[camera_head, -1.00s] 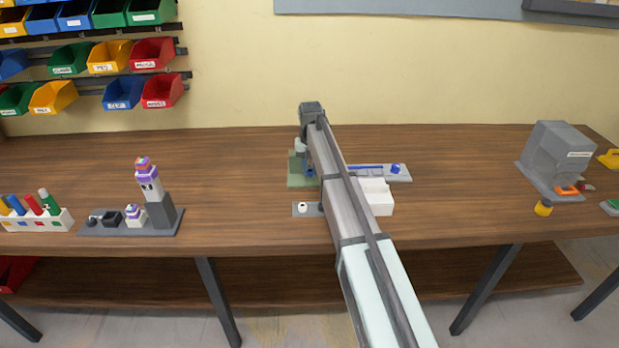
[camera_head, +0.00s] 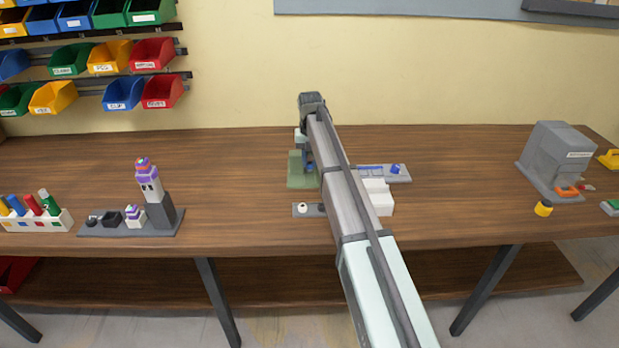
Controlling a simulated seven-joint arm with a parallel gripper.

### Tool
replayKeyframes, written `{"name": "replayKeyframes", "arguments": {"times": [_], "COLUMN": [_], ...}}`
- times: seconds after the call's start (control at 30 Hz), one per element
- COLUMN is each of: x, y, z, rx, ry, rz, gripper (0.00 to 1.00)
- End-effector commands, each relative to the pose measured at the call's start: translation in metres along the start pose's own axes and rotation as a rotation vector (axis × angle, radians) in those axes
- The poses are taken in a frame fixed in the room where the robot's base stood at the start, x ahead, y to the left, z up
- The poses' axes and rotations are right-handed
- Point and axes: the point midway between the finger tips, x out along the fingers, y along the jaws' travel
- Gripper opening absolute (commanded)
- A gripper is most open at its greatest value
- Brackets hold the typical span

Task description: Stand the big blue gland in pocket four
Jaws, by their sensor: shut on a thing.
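My gripper (camera_head: 304,156) is above the green block (camera_head: 296,181), mostly hidden by my own arm. It is shut on a small blue piece (camera_head: 309,168), which looks like the big blue gland; only a sliver of it shows. Whether the piece is clear of the block cannot be told. Another blue piece (camera_head: 396,169) stands on a grey plate (camera_head: 401,179) to the right, beside a flat blue strip (camera_head: 369,168). The numbers of the pockets cannot be read from here.
A white stepped block (camera_head: 379,200) and a grey strip with a white round part (camera_head: 302,208) stand in front. A tower on a dark base (camera_head: 122,229) is left. A grey box (camera_head: 557,155) and a yellow cup (camera_head: 543,208) are right. Bare table lies between.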

Motion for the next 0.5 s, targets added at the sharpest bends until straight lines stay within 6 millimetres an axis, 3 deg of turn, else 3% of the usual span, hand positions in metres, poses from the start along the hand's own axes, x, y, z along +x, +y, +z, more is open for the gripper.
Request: {"name": "replayKeyframes", "arguments": {"times": [0.23,0.37,0.5], "x": [0.000,0.000,-0.001], "y": [-0.022,-0.054,-0.097], "z": [0.000,-0.001,0.012], "rx": [0.080,0.201,0.391], "ry": [-0.005,-0.012,-0.009], "rz": [0.001,0.002,0.002], "gripper": [0.11,0.11,0.11]}}
